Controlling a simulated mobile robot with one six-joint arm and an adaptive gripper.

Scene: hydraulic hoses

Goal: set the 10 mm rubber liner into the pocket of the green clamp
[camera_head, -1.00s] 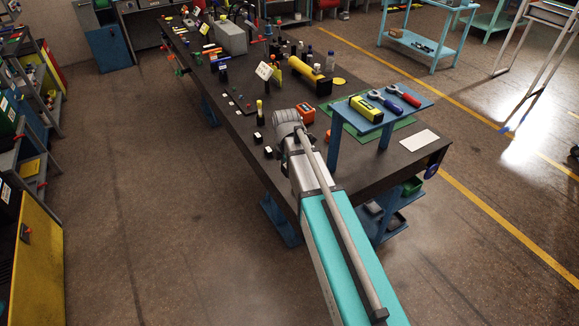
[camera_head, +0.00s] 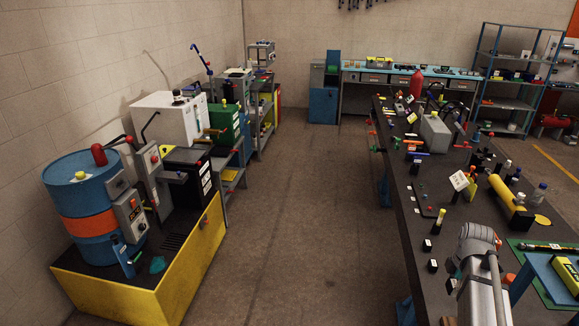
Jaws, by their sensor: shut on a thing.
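My arm (camera_head: 478,243) reaches over the dark workbench (camera_head: 420,240) at the lower right, and its grey wrist joint shows. My gripper is not visible; the arm hides it or it is out of frame. I cannot make out the 10 mm rubber liner. I cannot pick out the green clamp for certain. Small dark blocks with pale tops (camera_head: 432,265) stand on the bench just left of my arm, too small to identify.
A yellow cylinder (camera_head: 507,192) and a white card (camera_head: 459,181) are on the bench beyond my arm. A blue raised stand (camera_head: 545,272) is right of it. At left, a blue drum (camera_head: 84,195) stands in a yellow-sided bund (camera_head: 200,262). The floor aisle (camera_head: 300,200) between is clear.

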